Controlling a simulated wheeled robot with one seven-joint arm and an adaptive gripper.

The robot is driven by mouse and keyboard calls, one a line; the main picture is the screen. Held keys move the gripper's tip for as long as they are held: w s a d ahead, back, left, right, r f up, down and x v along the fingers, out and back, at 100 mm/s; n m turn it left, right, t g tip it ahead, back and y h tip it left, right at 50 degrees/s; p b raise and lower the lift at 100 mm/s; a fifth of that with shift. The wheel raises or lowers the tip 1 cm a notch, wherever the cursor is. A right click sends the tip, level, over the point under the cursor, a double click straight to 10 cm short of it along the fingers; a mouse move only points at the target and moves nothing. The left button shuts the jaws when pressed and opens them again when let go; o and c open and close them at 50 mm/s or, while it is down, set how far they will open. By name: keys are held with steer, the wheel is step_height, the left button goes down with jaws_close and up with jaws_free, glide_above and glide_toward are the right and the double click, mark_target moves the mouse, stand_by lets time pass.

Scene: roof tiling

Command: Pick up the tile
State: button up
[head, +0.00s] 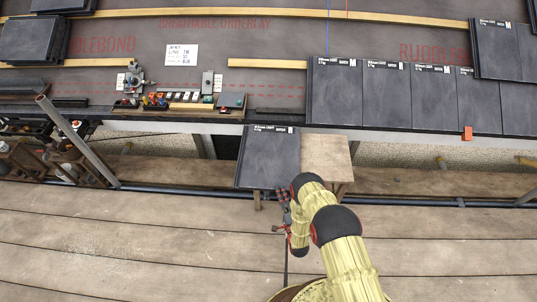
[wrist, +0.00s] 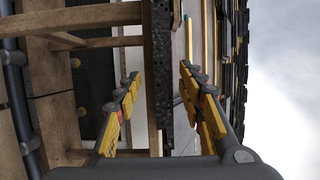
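A dark slate-grey tile (head: 268,158) with white print along its far edge lies on a small wooden stand, over the stand's left part and jutting past its left side. In the wrist view the tile (wrist: 159,60) shows edge-on as a dark speckled band. My gripper (head: 282,196) is at the tile's near edge, partly hidden by my arm. In the wrist view my gripper (wrist: 160,82) is open, its yellow fingers on either side of the tile's edge, with a visible gap on both sides.
The stand's bare wooden top (head: 326,152) shows right of the tile. Laid tiles (head: 390,95) cover the roof at right, with an orange block (head: 467,133) at their lower edge. A tray of small parts (head: 180,102) sits on the roof. A metal pole (head: 78,140) rises at left.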

mark_target(277, 184)
steer(key=b+x, duration=0.2)
steer(key=x, duration=0.4)
steer(key=shift+r, duration=0.15)
steer(key=shift+c, duration=1.1)
steer(key=c, duration=0.7)
jaws_close()
steer(key=shift+r, duration=0.1)
